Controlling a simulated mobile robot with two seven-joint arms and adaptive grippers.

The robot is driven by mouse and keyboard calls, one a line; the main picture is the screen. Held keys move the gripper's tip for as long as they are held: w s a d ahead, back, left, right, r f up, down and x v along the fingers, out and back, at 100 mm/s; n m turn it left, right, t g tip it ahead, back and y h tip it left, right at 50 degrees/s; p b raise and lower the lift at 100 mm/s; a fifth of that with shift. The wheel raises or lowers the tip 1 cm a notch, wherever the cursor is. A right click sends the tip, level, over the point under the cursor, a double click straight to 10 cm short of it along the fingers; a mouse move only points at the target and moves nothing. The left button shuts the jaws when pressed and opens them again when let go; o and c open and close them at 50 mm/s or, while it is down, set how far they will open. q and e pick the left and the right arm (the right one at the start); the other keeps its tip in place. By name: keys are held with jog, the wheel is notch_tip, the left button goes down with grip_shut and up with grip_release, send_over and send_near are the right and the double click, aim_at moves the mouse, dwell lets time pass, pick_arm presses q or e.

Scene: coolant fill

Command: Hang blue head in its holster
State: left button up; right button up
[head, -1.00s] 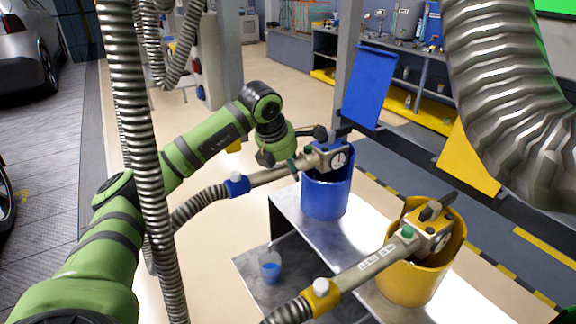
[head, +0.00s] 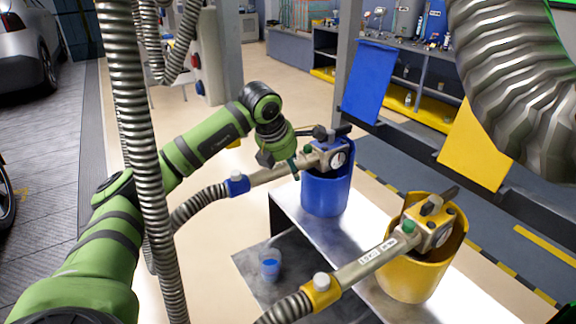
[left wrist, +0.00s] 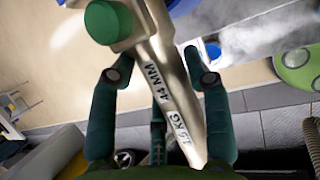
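The blue head (head: 326,155), a metal nozzle body with a gauge, sits at the mouth of the blue holster (head: 325,195). Its lower end is hidden inside. Its neck runs left to a blue collar and a ribbed hose. My left gripper (head: 291,160) is at the neck, just left of the holster. A green button (left wrist: 106,22) shows above. My right gripper is not in view.
The yellow holster (head: 404,280) with the yellow head (head: 432,232) stands in front, on the right. A small cup of blue liquid (head: 270,266) stands on a lower dark shelf. Ribbed hoses hang at the left and upper right. A post and rail stand behind the holsters.

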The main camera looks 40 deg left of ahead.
pick_arm(q)
jog(key=shift+o, duration=1.2)
jog(key=shift+f, duration=0.15)
jog(key=shift+s+f, duration=0.15)
jog(key=shift+f, duration=0.15)
jog(key=v, duration=1.2)
jog(key=shift+r, duration=0.35)
